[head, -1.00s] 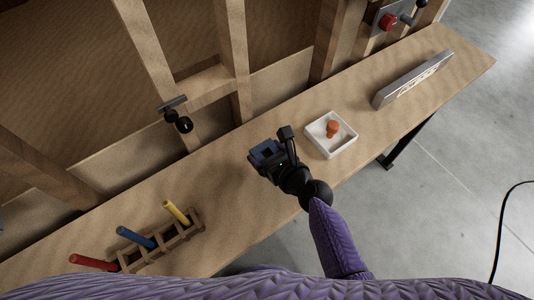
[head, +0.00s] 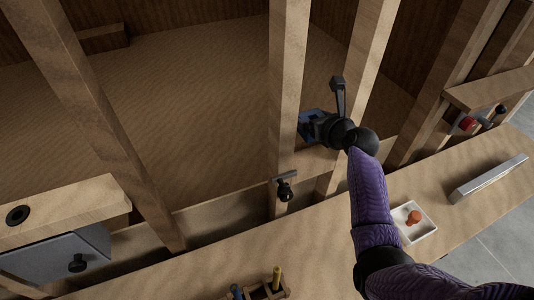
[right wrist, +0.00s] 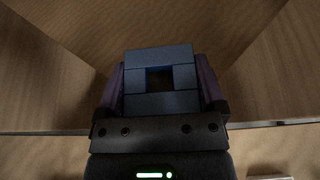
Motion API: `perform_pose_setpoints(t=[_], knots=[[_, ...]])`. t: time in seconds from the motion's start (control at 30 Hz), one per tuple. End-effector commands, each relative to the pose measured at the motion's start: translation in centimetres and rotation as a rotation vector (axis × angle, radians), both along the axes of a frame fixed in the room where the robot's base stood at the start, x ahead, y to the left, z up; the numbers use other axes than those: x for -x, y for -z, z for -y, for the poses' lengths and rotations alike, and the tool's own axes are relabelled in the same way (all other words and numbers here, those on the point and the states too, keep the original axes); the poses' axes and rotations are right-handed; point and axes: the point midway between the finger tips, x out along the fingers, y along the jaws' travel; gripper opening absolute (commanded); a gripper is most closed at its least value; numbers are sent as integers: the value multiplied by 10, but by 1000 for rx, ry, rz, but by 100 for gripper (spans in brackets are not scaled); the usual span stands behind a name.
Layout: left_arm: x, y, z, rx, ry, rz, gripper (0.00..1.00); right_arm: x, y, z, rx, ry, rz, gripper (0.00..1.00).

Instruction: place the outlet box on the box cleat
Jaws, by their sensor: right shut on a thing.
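The outlet box (head: 308,120) is a small blue box with a square opening, seen in front of the wall studs in the head view. My right gripper (head: 320,124) is shut on it. In the right wrist view the box (right wrist: 160,103) sits between the two fingers, opening visible. A wooden crosspiece (head: 312,162) spans two studs just below the gripper. A small grey plate with a black knob (head: 285,184) is on the left stud, lower left of the gripper. I cannot tell which of these is the box cleat. My left gripper is out of view.
Upright studs (head: 287,90) stand close around the right gripper. The bench (head: 190,262) runs below, with a white tray (head: 428,232) holding an orange knob, a grey bar (head: 488,178) and a peg rack (head: 262,293). A wooden shelf (head: 65,208) is at left.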

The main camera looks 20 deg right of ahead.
Motion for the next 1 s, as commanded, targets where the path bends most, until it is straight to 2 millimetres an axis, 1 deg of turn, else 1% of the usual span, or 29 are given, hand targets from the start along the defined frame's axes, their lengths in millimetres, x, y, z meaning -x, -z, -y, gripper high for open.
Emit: perform_pose_setpoints(t=[0.1,0.13,0.2,0.33,0.47,0.5,0.67,0.8,0.83,0.87,1.0], knots=[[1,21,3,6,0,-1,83,0,34,4,0,8,-5,16],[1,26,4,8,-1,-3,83,0,43,4,0,8,-6,16],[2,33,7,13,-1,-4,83,0,56,4,0,8,-5,16],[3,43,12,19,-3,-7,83,0,72,3,0,7,-3,16],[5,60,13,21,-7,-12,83,0,99,3,1,7,-4,16],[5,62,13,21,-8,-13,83,0,102,3,0,7,-4,16],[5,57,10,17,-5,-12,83,0,97,3,-2,6,-1,16],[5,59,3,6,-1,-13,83,0,100,3,-1,6,-2,16],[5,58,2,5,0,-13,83,0,100,3,-1,6,-2,94],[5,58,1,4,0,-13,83,0,99,3,-1,6,-2,100],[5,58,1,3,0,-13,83,0,99,3,-1,6,-2,100]])
